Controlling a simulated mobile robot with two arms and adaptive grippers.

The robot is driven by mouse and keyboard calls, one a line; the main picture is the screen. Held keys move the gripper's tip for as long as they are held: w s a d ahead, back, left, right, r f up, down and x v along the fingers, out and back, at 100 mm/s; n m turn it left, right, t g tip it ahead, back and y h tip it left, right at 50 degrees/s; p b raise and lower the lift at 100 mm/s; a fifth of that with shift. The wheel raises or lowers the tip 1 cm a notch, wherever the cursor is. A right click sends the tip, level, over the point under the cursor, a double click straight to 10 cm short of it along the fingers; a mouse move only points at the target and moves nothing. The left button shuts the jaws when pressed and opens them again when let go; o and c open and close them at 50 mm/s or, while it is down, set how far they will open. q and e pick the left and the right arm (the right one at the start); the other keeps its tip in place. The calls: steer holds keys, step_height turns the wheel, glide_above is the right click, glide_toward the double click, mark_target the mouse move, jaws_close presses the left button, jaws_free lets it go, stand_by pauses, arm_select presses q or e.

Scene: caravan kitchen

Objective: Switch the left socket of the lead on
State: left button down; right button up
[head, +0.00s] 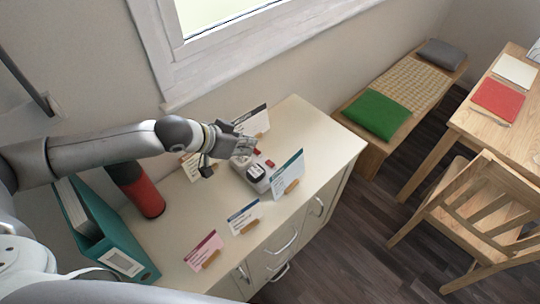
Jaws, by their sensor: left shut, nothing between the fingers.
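The lead (262,184) is a white socket block on the cream cabinet top, among several standing cards. Small red parts (270,163) show on its upper side, and a dark and white patch sits on its left part. My left gripper (245,149) is shut and empty, over the far end of the block. It hides part of the block, and I cannot tell whether it touches it. The switch positions are too small to read. My right gripper is not in view.
Cards on wooden stands surround the lead: a teal-edged one (288,172), a blue-edged one (243,216) and a pink one (204,249). The wall and window lie behind.

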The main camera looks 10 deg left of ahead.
arm_select(q)
steer(key=w+f, duration=0.1)
steer(key=p, duration=0.3)
glide_above(270, 164)
step_height(270, 164, down, 9)
steer(key=shift+r, duration=0.2)
steer(key=shift+s+f, duration=0.1)
steer(key=shift+f, duration=0.65)
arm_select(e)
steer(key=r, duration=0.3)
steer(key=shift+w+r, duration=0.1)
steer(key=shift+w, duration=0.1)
arm_select(q)
steer(key=shift+f, duration=0.1)
